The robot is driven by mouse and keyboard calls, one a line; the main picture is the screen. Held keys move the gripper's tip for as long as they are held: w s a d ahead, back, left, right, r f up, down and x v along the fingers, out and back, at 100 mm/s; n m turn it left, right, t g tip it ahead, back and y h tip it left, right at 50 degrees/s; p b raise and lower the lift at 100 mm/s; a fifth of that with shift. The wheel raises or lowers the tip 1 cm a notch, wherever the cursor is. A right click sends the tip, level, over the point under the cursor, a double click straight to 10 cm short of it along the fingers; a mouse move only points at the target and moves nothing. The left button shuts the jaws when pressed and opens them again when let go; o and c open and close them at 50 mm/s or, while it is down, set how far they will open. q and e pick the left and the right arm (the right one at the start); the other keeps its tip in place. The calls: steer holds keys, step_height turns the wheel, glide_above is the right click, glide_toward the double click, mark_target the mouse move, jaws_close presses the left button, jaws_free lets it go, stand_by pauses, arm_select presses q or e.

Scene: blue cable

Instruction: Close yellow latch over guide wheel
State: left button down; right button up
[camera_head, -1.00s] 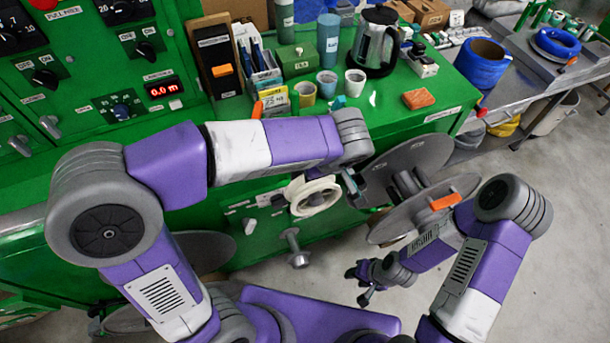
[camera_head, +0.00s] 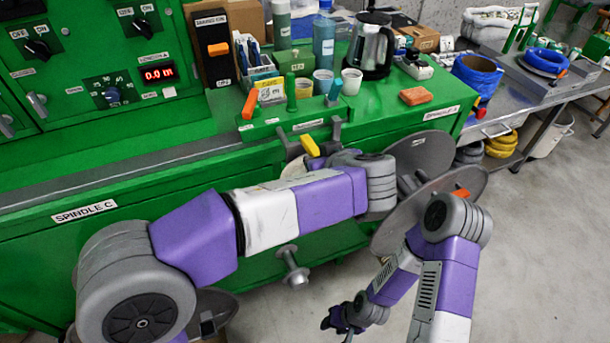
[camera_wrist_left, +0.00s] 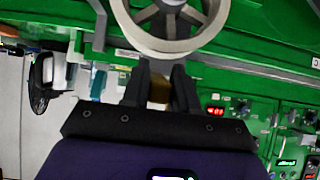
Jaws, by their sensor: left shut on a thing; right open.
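The yellow latch (camera_head: 311,146) stands up tilted at the front edge of the green bench in the head view, just above my left wrist. My right gripper (camera_head: 342,318) hangs low over the floor, open and empty, well away from the latch.
An orange latch (camera_head: 250,105) and a green one (camera_head: 291,92) stand along the bench edge left of the yellow one. Cups, a kettle (camera_head: 371,47) and an orange-brown block (camera_head: 416,96) sit behind. Grey reel discs (camera_head: 418,155) stand right of my left wrist. Open floor lies at lower right.

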arm_select(q)
steer(key=shift+f, duration=0.1)
stand_by(0.4)
steer(key=c, duration=1)
jaws_free()
steer(key=shift+o, duration=0.2)
steer(key=p+v, duration=0.1)
steer(key=v, duration=0.6)
steer(key=shift+s, duration=0.3)
